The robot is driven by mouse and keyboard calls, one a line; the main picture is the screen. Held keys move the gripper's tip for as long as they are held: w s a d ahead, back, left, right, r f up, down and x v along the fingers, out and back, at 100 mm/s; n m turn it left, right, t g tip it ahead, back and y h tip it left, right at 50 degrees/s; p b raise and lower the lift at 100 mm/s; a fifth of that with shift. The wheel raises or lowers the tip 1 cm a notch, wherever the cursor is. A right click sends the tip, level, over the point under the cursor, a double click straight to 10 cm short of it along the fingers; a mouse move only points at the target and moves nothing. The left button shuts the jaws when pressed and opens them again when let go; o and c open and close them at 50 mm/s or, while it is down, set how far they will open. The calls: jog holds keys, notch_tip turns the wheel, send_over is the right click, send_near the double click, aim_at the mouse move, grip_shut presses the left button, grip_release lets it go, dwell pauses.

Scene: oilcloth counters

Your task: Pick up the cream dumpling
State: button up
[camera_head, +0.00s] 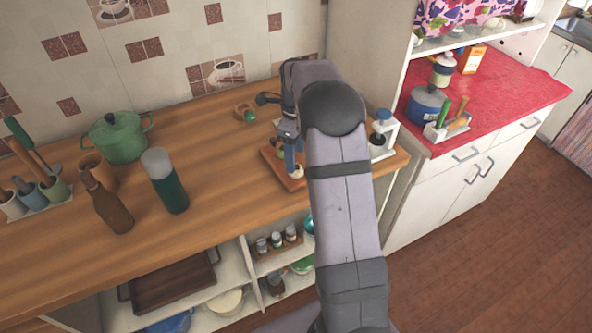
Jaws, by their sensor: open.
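My gripper (291,160) hangs at the end of my arm, pointing down over a small wooden board (270,158) on the right part of the wooden counter. It is small in the view and partly hidden by my arm; it is open. A small cream-coloured thing (297,173), which looks like the cream dumpling, shows on the board just below the gripper. I cannot tell whether the fingers touch it or stand around it.
A green pot (118,137), a brown bottle (106,204) and a green flask (166,181) stand at the left. A wooden ring-shaped item (244,112) lies behind the board. A white stand (383,136) is right of my arm. The counter's middle is clear.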

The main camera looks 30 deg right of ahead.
jog(key=shift+s+f+p, duration=0.1)
jog(key=shift+f+p, duration=0.45)
jog(key=shift+f, duration=0.05)
jog(key=shift+d+f+p, duration=0.1)
jog(key=shift+f+p, duration=0.7)
jog(key=shift+f, duration=1.2)
jog(key=c, duration=0.7)
